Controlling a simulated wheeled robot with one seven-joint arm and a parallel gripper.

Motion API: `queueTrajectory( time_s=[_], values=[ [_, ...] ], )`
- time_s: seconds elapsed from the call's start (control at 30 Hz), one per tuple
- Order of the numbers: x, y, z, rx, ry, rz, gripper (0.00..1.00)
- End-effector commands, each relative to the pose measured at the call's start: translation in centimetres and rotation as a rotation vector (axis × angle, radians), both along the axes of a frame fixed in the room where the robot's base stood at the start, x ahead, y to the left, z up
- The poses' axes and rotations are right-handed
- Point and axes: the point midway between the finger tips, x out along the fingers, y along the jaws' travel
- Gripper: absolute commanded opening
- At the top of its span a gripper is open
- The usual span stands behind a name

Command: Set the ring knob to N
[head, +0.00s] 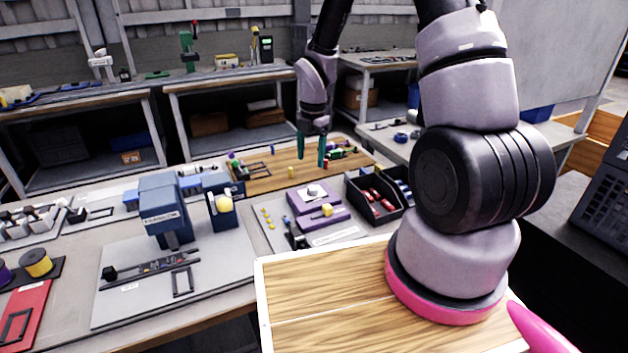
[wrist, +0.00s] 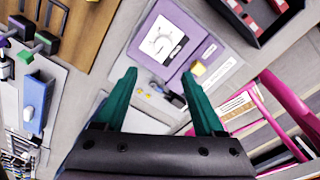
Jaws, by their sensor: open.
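A purple unit (head: 329,223) stands on a grey mat on the bench; it also shows in the wrist view (wrist: 204,48). Its white panel (head: 301,198) carries a small pale ring-shaped knob (head: 313,189), which appears near the top of the wrist view (wrist: 161,43). The knob's setting and any letters are too small to read.
A black divided bin (head: 352,207) with red parts stands right of the unit. A blue machine (head: 165,220) and a blue box with a yellow knob (head: 224,203) stand left. A wooden board (head: 265,182) with small parts lies behind. Small yellow pieces lie beside the unit.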

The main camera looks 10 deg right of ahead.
Motion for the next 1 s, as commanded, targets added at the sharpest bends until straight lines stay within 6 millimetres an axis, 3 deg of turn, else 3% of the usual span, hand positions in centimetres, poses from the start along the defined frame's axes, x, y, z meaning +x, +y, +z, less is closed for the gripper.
queueTrajectory(
  time_s=[0.1,0.27,0.7,1.0],
  values=[
    [0.2,-1.0,-0.3,-0.007,0.009,0.053,0.71],
    [0.2,-1.1,-1.8,-0.008,0.012,0.065,0.71],
    [0.5,-0.7,-9.5,-0.008,0.01,0.064,0.71],
    [0.6,-0.8,-11.0,-0.008,0.008,0.061,0.71]
  ],
)
